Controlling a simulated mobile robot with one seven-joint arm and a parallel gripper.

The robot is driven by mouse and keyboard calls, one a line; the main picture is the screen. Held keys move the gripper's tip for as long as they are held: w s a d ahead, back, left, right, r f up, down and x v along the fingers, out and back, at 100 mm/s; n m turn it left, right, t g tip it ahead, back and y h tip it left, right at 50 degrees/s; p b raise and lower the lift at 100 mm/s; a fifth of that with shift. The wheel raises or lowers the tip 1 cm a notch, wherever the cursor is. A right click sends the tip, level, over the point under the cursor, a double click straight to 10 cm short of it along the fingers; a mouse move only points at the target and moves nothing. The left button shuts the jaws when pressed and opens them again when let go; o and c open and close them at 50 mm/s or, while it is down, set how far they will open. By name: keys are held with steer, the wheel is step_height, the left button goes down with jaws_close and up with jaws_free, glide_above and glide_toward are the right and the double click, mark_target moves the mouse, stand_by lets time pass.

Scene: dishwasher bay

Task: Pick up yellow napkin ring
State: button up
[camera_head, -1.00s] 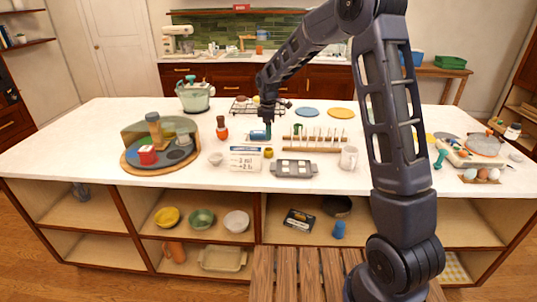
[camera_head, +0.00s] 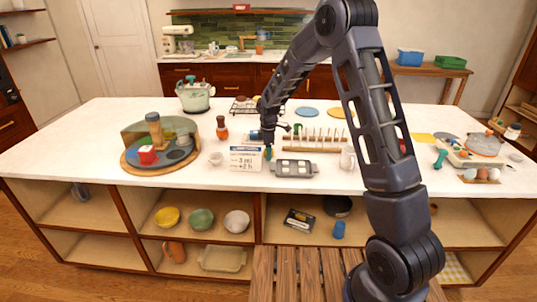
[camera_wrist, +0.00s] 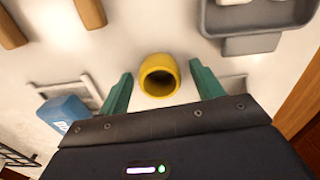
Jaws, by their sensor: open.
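The yellow napkin ring (camera_wrist: 158,76) stands on the white counter in the wrist view, its round opening facing the camera. My gripper (camera_wrist: 158,90) is open, with one green finger on each side of the ring. A gap shows between the ring and each finger, so I cannot see contact. In the head view my gripper (camera_head: 268,150) is low over the counter, just right of the printed card, and the ring is mostly hidden there.
A white printed card (camera_head: 245,158) stands left of my gripper. A grey tray (camera_head: 295,169) lies close on the right, with a wooden peg rack (camera_head: 312,143) behind it. A blue item (camera_wrist: 64,112) lies nearby. A white mug (camera_head: 347,157) stands further right.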

steer(key=c, duration=1)
steer(key=shift+c, duration=0.2)
